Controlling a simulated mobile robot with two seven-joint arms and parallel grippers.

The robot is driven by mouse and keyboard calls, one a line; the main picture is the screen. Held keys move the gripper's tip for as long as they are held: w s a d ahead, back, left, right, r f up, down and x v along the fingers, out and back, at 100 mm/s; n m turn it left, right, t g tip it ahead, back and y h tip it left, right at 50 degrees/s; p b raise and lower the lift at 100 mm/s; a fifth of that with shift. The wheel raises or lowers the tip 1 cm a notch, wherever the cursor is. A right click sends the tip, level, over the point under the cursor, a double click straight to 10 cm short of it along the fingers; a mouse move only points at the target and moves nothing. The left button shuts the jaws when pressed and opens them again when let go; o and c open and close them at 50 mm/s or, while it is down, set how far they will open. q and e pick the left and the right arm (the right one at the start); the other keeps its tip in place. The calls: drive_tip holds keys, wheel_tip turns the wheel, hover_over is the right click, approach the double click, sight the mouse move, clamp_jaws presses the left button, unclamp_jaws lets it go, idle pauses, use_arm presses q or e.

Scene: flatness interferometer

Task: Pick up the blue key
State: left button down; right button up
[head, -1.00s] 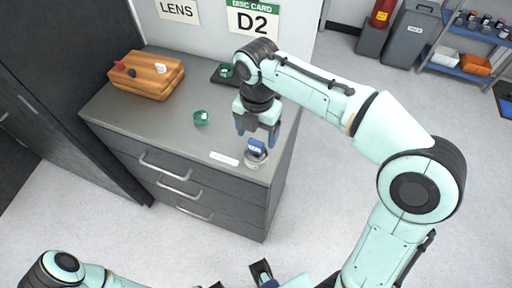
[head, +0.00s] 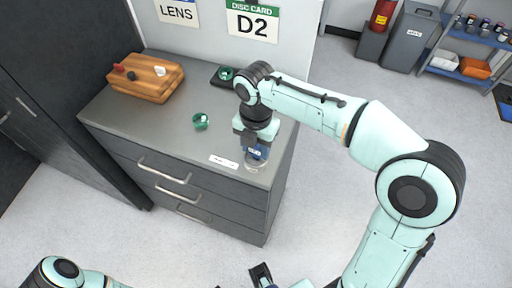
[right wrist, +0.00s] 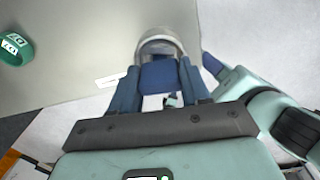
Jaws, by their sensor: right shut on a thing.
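The blue key (head: 255,153) is a small blue block with a pale label, near the front right corner of the grey cabinet top (head: 160,115). My right gripper (head: 256,150) points down over it and is shut on it. The right wrist view shows the key (right wrist: 159,76) between the two blue fingers. A clear, rounded piece (head: 257,166) shows at the key's base; I cannot tell whether the two are joined.
A white label strip (head: 223,162) lies left of the key. A green ring (head: 201,121) stands mid-top. A wooden block (head: 146,78) with small pegs is at the back left, and a dark tray (head: 222,80) with another green piece is at the back. A wall rises behind.

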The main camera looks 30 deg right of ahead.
drive_tip(key=shift+r, duration=0.1)
